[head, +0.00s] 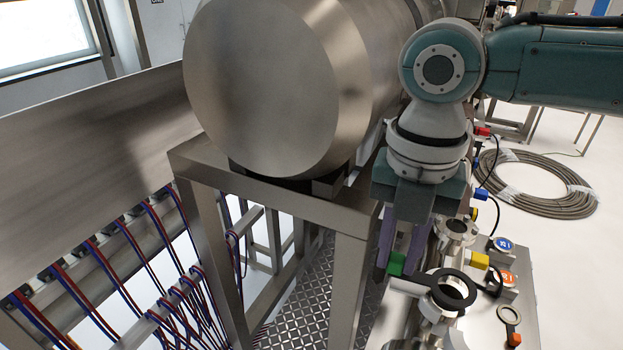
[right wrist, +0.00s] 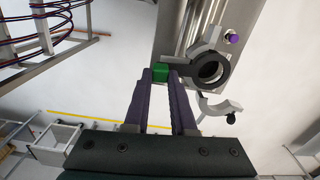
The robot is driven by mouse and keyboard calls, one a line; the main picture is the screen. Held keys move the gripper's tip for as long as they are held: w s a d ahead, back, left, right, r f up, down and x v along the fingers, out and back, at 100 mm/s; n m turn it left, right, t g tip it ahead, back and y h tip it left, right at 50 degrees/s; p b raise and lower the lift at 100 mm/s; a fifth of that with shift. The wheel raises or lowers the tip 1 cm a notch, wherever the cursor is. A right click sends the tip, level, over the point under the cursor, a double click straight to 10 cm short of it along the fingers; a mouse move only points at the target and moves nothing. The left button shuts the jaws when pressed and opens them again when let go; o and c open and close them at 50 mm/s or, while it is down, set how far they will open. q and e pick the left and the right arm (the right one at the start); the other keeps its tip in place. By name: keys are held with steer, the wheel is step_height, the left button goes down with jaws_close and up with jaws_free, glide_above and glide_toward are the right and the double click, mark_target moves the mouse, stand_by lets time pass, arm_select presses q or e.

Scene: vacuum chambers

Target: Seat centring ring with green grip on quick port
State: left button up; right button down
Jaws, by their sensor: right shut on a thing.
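My right gripper (head: 402,265) points down at the bench and is shut on the green grip (head: 397,263) of the centring ring. The green grip (right wrist: 160,72) also shows between the fingertips in the right wrist view. The dark centring ring (head: 469,290) lies flat over the metal quick port (head: 433,310), to the right of the grip. In the right wrist view the dark ring (right wrist: 226,70) surrounds the port opening. I cannot tell whether it touches the port or hovers just above it. My left gripper is not in view.
Another ring with an orange grip (head: 514,339) lies at the bench's right. A second port (head: 456,228) and a yellow block (head: 476,260) are behind. A large steel cylinder (head: 265,90) on a frame rises at left.

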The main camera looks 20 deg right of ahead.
steer(key=shift+f, duration=0.25)
stand_by(0.3)
steer(key=shift+f, duration=0.4)
stand_by(0.5)
steer(key=shift+f+b, duration=0.2)
steer(key=shift+b, duration=0.1)
stand_by(0.3)
steer(key=c, duration=0.7)
jaws_free()
steer(key=shift+o, duration=0.2)
steer(key=shift+r+p, duration=0.95)
steer(key=shift+p, duration=0.1)
step_height(320, 180, up, 5)
steer(key=p, duration=0.5)
